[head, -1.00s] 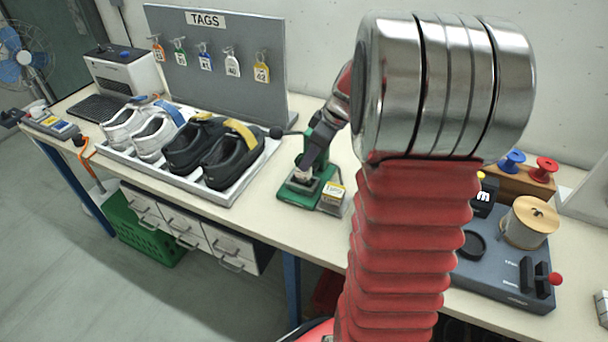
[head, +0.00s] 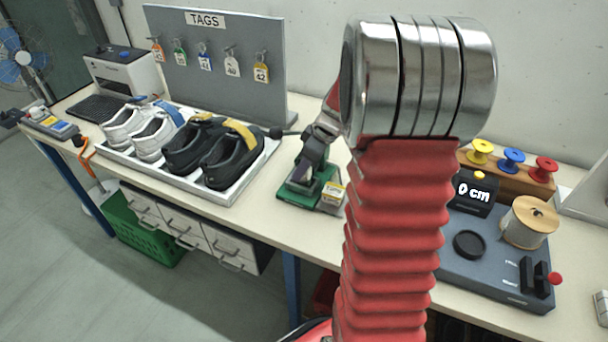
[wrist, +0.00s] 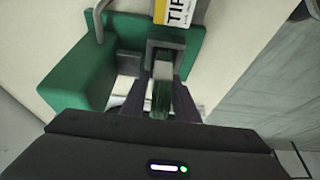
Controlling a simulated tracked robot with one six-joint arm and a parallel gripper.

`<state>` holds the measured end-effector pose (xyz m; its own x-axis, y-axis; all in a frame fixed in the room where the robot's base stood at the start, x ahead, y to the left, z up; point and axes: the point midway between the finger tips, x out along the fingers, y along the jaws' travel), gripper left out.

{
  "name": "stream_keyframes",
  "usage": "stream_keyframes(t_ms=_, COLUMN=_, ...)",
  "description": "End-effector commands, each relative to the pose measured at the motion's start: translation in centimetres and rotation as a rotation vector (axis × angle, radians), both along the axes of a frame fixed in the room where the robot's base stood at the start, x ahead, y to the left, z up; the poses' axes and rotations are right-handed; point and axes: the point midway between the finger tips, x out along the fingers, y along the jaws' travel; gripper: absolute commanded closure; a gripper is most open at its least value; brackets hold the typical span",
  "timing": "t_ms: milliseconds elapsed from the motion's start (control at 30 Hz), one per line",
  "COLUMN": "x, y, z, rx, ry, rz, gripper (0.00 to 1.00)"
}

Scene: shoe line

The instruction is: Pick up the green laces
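My gripper (head: 302,174) is low over the green bench press (head: 300,195), in front of the tag board. In the wrist view its two dark fingers (wrist: 161,90) point down at the press (wrist: 75,75), with a gap between them. A narrow green strip (wrist: 161,102) shows in that gap. I cannot tell whether it is the green laces or part of the press, or whether the fingers touch it. No green laces stand out clearly elsewhere in the head view; my arm hides part of the bench.
A small box with a yellow label (head: 332,195) stands right of the press. A white tray (head: 228,193) of shoes lies to the left. A grey measuring station (head: 480,265) with a wooden spool (head: 528,223) and a rack of yellow, blue and red spools are right of my arm.

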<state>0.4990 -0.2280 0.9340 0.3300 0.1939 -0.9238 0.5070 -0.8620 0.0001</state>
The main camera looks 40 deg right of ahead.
Motion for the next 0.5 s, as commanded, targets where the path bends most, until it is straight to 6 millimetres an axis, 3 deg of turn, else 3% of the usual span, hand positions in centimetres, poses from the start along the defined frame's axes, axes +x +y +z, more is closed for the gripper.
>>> stream_keyframes(t_ms=367, x=-0.01, y=0.02, z=0.03, rx=0.000, ry=0.000, rz=0.001, gripper=0.73)
stream_keyframes(t_ms=500, x=-0.02, y=0.02, z=0.04, rx=0.000, ry=0.000, rz=0.001, gripper=0.82)
